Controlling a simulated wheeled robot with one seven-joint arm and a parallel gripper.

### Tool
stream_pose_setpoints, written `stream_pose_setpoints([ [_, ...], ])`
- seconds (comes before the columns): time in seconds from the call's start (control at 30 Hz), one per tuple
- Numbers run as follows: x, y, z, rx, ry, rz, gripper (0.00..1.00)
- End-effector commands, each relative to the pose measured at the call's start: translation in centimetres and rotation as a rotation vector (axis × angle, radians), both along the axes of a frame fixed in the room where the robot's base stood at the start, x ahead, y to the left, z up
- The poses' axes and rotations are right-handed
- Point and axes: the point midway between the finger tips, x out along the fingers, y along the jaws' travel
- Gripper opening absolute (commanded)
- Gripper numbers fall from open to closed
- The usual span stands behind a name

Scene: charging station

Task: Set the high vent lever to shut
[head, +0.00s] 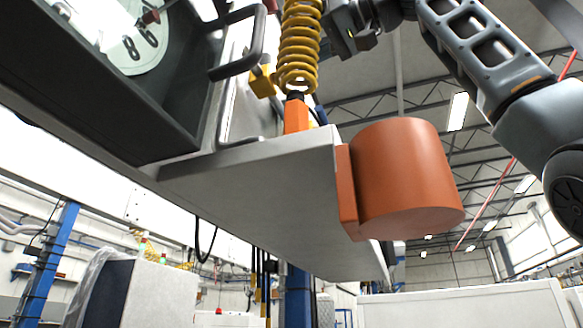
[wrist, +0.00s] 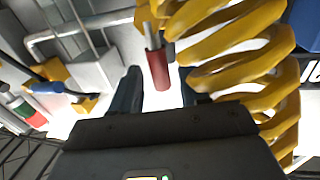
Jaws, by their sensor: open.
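A lever with a red grip and a metal shaft (wrist: 158,68) shows in the wrist view. I cannot tell for certain that it is the high vent lever, and its markings are not readable. My gripper (wrist: 160,86) is open, with its two dark fingers on either side of the red grip in the picture. I cannot tell whether they touch it. In the head view my gripper (head: 350,35) is high up, just right of a yellow coiled hose (head: 300,45); no red-gripped lever shows beside it there.
The yellow coil (wrist: 240,60) passes close on the right of my gripper in the wrist view. A blue-handled valve (wrist: 48,88) is at the left. In the head view an orange cylinder (head: 405,175) juts from a grey shelf (head: 270,185), and a black handle (head: 240,45) sticks out.

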Motion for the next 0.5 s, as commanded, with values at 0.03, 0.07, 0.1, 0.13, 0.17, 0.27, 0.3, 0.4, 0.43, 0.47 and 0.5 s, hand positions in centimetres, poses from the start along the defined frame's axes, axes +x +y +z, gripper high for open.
stream_pose_setpoints([
  [0.03,0.4,0.6,0.1,-0.002,0.001,0.000,0.45],
  [0.07,0.5,0.9,0.1,-0.002,0.001,0.000,0.45],
  [0.1,0.7,1.2,0.1,-0.001,0.001,0.001,0.45],
  [0.13,0.8,1.3,0.1,0.000,0.000,0.001,0.45],
  [0.17,0.9,1.5,0.1,0.000,0.000,0.001,0.45],
  [0.27,1.1,1.8,0.0,-0.001,0.000,0.000,0.45],
  [0.3,1.1,1.9,0.0,-0.001,-0.001,0.000,0.45],
  [0.4,1.1,1.9,0.0,-0.001,-0.001,0.000,0.45],
  [0.43,1.1,1.9,0.0,-0.001,-0.001,0.000,0.45],
  [0.47,1.1,1.9,0.0,0.000,0.000,0.000,0.45],
  [0.5,1.1,1.9,0.0,0.000,0.000,0.000,0.45],
])
